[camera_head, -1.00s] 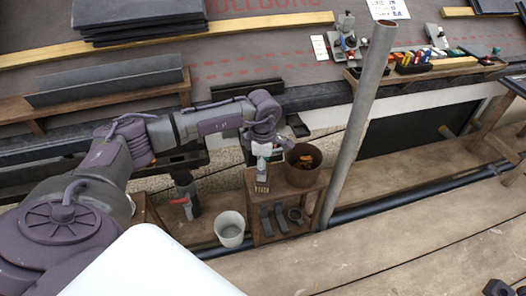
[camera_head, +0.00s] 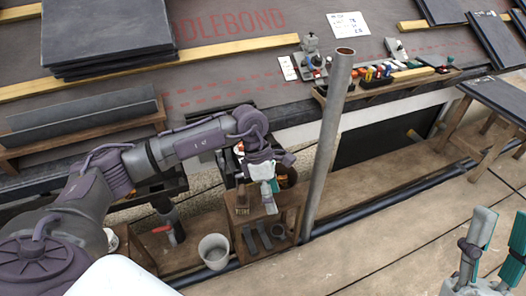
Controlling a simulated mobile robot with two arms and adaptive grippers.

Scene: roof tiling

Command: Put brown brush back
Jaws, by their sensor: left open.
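The brown brush (camera_head: 242,203) is at the front left of the small wooden stand (camera_head: 270,207), with its pale bristle end pointing down. I cannot tell whether it hangs or rests there. My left gripper (camera_head: 272,188) is open, just right of the brush and in front of the dark bucket on the stand. It looks apart from the brush. My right gripper (camera_head: 502,236) shows at the lower right corner, its teal-padded fingers spread and empty, far from the stand.
A grey pole (camera_head: 328,140) rises right beside the stand. The bucket (camera_head: 291,178) is partly hidden by my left gripper. A white pail (camera_head: 214,250) stands at the left. Dark tools (camera_head: 257,238) sit on the lower shelf. The plank floor at right is clear.

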